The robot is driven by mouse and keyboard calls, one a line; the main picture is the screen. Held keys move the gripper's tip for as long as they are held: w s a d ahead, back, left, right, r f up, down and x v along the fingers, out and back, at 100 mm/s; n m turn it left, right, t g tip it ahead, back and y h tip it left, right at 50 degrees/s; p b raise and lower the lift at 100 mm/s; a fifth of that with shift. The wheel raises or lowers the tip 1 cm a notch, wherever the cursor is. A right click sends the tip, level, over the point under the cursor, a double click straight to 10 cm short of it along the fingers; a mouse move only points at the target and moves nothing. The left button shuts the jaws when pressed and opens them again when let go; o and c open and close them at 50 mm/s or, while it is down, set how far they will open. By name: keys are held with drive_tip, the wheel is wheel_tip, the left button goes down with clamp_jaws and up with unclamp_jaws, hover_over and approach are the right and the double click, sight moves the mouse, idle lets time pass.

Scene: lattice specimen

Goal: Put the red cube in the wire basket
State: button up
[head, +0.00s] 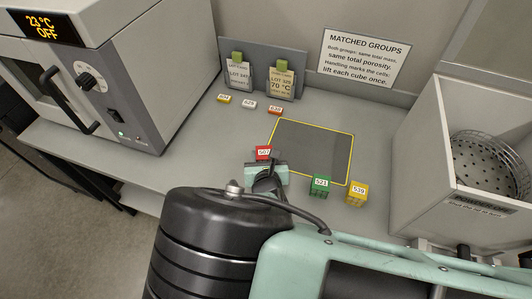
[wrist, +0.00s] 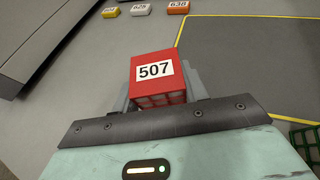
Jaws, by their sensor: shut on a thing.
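The red cube (head: 263,153) carries a white label reading 507 and has a lattice side. In the wrist view the red cube (wrist: 158,75) sits between the two jaws of my gripper (wrist: 165,92), which is shut on it. In the head view my gripper (head: 266,165) is at the left edge of the dark mat, and my arm hides part of it. I cannot tell whether the cube touches the table. The round wire basket (head: 487,166), a perforated metal one, stands inside a grey open-topped box at the right.
A green cube (head: 320,186) and a yellow cube (head: 357,193) stand by the near edge of the yellow-bordered mat (head: 315,150). Several small labelled blocks lie at the back left, before a tag stand (head: 262,70). An oven (head: 100,75) stands left; the grey box (head: 440,160) has raised walls.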

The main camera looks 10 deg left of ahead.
drive_tip(key=shift+f, duration=1.25)
drive_tip(key=shift+f, duration=0.15)
drive_tip(key=o, duration=1)
drive_tip(key=shift+s+r+p, duration=0.15)
drive_tip(key=shift+r+p, duration=0.2)
drive_tip(key=p+v, duration=0.6)
drive_tip(key=v, duration=0.5)
drive_tip(key=shift+s+d+p, duration=0.1)
drive_tip(key=shift+s+p, duration=0.2)
